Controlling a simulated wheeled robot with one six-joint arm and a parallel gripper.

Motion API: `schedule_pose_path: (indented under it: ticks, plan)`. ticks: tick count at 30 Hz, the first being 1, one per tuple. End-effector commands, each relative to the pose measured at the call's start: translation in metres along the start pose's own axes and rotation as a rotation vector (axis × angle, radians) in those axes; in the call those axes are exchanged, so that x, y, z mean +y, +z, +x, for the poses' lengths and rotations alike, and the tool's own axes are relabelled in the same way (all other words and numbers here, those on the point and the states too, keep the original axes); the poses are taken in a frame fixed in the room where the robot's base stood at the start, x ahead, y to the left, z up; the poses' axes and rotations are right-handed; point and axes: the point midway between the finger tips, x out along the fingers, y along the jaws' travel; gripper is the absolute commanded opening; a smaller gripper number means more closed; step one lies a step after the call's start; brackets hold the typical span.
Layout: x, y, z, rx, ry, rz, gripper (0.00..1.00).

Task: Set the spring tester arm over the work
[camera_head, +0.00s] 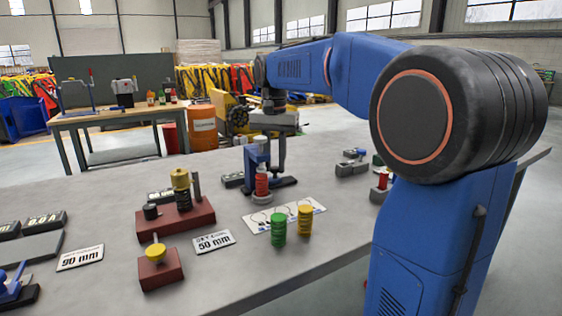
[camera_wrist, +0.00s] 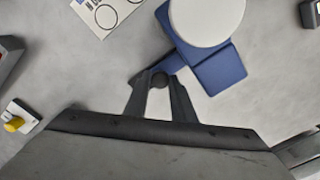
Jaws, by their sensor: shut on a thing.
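The blue spring tester (camera_head: 251,160) stands on the bench on a dark base, with a red spring (camera_head: 262,186) upright at its front. In the wrist view the tester's blue body (camera_wrist: 217,70) shows under a large pale round top (camera_wrist: 207,18). My gripper (camera_head: 281,166) reaches down just right of the tester. I cannot tell exactly how the arm sits over the spring.
Green (camera_head: 278,230) and yellow (camera_head: 304,220) springs stand on the bench by a white card (camera_head: 265,223). Red blocks (camera_head: 172,222) with posts are at left, near a "50 mm" sign (camera_head: 213,241). Small devices (camera_head: 352,167) sit to the right.

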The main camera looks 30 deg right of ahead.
Motion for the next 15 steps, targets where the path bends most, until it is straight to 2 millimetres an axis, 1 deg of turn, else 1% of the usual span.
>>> schedule_pose_path:
  ticks: [6,7,9,15]
  plan:
    - [-0.0027,0.0024,-0.0004,-0.004,-0.006,-0.003,0.0]
    - [-0.0028,0.0025,-0.0004,-0.004,-0.006,-0.003,0.25]
    - [-0.0028,0.0025,-0.0004,-0.004,-0.006,-0.004,0.41]
    - [-0.0019,0.0018,-0.0002,-0.004,-0.004,-0.003,0.41]
